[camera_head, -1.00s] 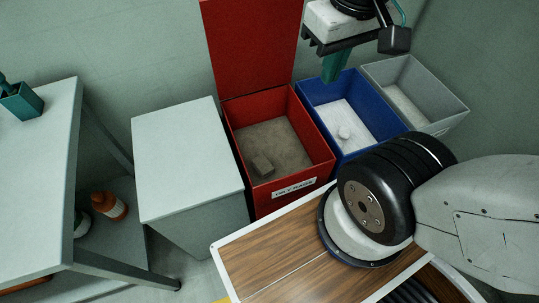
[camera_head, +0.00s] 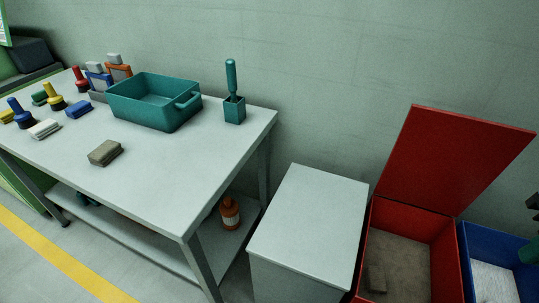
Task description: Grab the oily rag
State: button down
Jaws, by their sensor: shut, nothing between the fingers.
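A brownish-grey folded rag (camera_head: 105,152), which looks like the oily rag, lies on the near part of the grey table at left. A similar brownish lump (camera_head: 376,279) lies in the open red bin (camera_head: 447,232). Only a sliver of my gripper (camera_head: 529,252) shows at the right edge, over the blue bin (camera_head: 467,262). Its teal fingers are shut and hold nothing. It is far to the right of the rag on the table.
A grey cabinet (camera_head: 310,215) stands between table and red bin.

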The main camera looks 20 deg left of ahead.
aim_at(106, 153)
jog(key=u, duration=1.75)
jog(key=k, duration=0.35)
jog(key=u, duration=0.6)
jog(key=i, duration=1.4)
jog(key=z, duration=0.7)
